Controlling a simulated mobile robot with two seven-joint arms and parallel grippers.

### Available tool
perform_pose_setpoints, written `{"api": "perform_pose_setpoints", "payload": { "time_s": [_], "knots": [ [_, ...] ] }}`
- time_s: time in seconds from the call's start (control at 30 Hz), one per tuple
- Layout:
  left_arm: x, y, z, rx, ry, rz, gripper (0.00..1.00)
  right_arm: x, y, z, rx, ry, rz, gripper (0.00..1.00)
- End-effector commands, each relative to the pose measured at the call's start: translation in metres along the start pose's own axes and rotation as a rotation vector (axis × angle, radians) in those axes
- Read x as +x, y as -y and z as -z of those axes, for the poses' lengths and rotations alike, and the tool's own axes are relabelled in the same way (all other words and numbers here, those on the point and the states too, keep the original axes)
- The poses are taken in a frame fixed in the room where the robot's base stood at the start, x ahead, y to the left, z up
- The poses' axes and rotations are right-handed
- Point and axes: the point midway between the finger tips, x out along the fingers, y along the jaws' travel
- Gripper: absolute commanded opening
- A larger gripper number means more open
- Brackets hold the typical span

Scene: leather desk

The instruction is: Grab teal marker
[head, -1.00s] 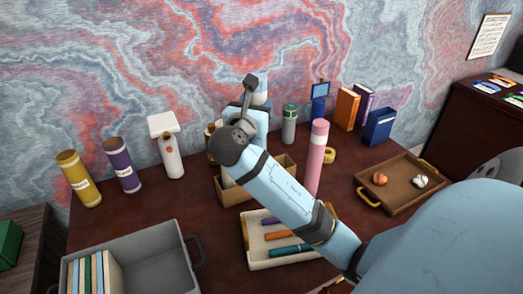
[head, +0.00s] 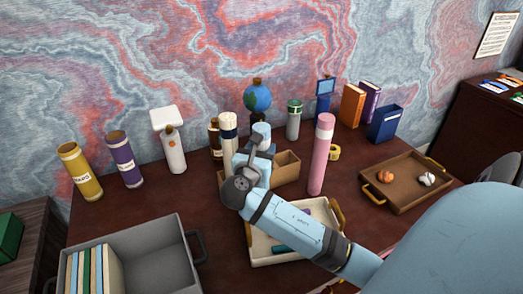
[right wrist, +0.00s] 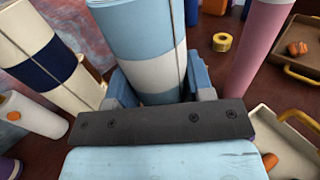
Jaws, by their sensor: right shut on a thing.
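The teal marker (head: 279,248) lies in the cream tray (head: 308,256), mostly hidden behind my right arm. My right gripper (head: 254,158) is above and behind that tray, apart from the marker. It is shut on a light blue tube with a white band (right wrist: 150,40), held upright between the fingers; its top also shows in the head view (head: 261,130). The tube's lower end is hidden, so I cannot tell whether it rests on anything. A purple marker (right wrist: 263,131) and an orange one (right wrist: 270,161) show in the tray in the right wrist view. My left gripper is out of view.
A wooden box (head: 286,168) is beside the gripper. A pink tube (head: 320,155) stands to its right and a white-navy tube (head: 229,127) close on its left. A brown tray (head: 405,184) is at right; a grey bin (head: 150,262) is front left.

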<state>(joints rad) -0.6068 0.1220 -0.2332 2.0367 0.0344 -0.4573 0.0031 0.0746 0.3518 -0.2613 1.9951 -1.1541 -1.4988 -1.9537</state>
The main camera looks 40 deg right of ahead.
Motion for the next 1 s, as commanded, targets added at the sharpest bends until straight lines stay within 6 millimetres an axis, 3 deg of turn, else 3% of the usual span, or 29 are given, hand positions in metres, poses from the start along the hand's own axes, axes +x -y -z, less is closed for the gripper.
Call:
{"api": "perform_pose_setpoints", "payload": {
  "time_s": [0.27,0.3,0.4,0.73,1.0],
  "knots": [
    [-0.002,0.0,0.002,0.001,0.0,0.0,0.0,0.0,0.0,0.002,0.0,0.0,0.001,0.07],
    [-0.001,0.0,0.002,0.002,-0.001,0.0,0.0,0.0,0.0,0.002,0.001,0.0,0.001,0.57],
    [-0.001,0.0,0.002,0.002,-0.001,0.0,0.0,0.0,0.0,0.002,0.001,0.0,0.0,0.73],
    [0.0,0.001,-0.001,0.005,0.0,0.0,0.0,-0.002,0.0,-0.001,0.001,-0.001,-0.001,0.73],
    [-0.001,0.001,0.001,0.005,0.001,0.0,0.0,-0.051,-0.001,0.0,0.002,-0.005,-0.002,0.73]
  ]
}}
